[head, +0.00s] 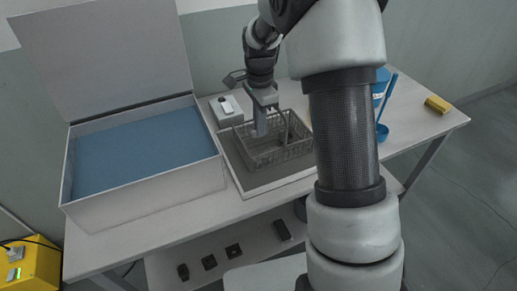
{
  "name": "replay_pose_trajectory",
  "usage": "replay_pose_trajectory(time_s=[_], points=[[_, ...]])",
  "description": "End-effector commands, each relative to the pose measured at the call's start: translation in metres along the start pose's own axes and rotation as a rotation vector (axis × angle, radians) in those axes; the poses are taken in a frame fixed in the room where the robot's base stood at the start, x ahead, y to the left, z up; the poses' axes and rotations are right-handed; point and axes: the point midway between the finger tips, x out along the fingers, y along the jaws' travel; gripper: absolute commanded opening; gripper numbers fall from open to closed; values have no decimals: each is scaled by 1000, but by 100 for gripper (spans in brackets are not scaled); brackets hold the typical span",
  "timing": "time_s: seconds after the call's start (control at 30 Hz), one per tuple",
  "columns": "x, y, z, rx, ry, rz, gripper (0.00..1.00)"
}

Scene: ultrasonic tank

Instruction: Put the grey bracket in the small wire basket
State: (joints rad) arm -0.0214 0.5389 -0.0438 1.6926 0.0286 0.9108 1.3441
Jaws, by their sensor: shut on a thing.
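The small wire basket (284,155) stands on a grey tray on the table, its mesh walls upright. My gripper (269,114) points down over and into the open top of the basket. It is shut on a pale grey piece (259,126), which looks like the grey bracket. The piece hangs between the basket's walls, near the left side. I cannot tell whether it touches the basket floor. My own arm hides the right edge of the basket area.
A white open-lidded tank (145,185) with blue liquid fills the table's left. A small white box (226,107) stands behind the basket. Blue containers (382,132) and a yellow block (437,105) are at the right. Small dark items lie on the lower shelf (205,245).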

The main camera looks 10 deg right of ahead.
Motion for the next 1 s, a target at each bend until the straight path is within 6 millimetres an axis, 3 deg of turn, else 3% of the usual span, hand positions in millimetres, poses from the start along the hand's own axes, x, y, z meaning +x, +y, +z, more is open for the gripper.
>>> replay_pose_trajectory(time_s=[0.1, 0.37, 0.53, 0.93, 1.0], points=[[23, 0, 0, -1, -1, 2, 0], [46, 1, 0, -1, -1, 2, 0], [70, 0, 0, -2, 0, 1, 0], [76, 0, 0, -3, 0, -1, 0], [76, 0, 0, -3, 0, -1, 14]])
